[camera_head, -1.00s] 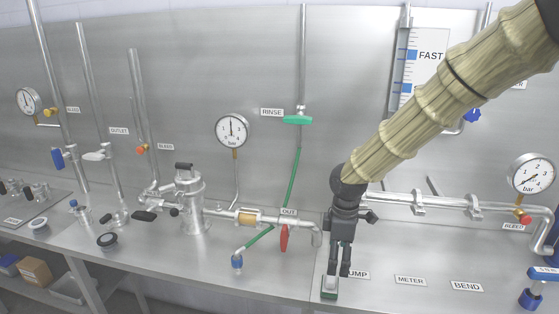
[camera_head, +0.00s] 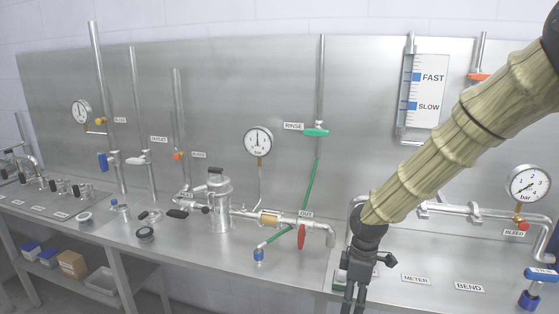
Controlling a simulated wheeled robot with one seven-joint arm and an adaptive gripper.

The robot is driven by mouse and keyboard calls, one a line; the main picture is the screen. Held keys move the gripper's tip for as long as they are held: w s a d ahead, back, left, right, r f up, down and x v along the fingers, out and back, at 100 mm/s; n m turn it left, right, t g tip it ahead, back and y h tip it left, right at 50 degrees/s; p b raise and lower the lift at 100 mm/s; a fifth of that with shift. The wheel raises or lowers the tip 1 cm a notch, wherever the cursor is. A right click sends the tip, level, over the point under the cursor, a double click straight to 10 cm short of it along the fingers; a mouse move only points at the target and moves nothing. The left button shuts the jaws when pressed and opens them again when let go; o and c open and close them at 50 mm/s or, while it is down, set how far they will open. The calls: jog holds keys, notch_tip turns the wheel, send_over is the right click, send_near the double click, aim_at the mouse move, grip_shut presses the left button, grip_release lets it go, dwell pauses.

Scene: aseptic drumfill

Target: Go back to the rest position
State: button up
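My gripper (camera_head: 354,308) is dark and hangs at the lower middle of the picture, at the end of my arm in its tan ribbed sleeve. Its fingers point down, and their tips run to the bottom edge, so I cannot tell how far apart they are. I see nothing held between them. A small block with a green base (camera_head: 341,279) on the bench shows partly behind the gripper's left side. I cannot tell if the gripper touches it.
A steel bench carries a pipe line with a steel housing (camera_head: 219,205), a red handle (camera_head: 301,236) and a gauge (camera_head: 258,142). To the right are a FAST/SLOW scale (camera_head: 429,90), another gauge (camera_head: 529,185) and a blue valve (camera_head: 530,298). Bare bench lies around the METER label (camera_head: 416,279).

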jog(key=s+a+f+m+y, duration=0.1)
jog(key=s+f+m, duration=0.3)
jog(key=s+f, duration=0.6)
jog(key=s+a+f+m+y, duration=0.1)
jog(key=s+f+m, duration=0.45)
jog(key=f, duration=0.85)
jog(key=s+d+f+m+h, duration=0.1)
jog(key=s+f, duration=0.3)
jog(key=s, duration=0.5)
jog(key=s+d+f+m+h, duration=0.1)
jog(key=s+d+f+m, duration=0.2)
jog(key=s, duration=0.7)
notch_tip(320, 180, down, 2)
jog(key=shift+s+d+m, duration=0.15)
jog(key=shift+d+m, duration=0.2)
jog(key=shift+d, duration=0.35)
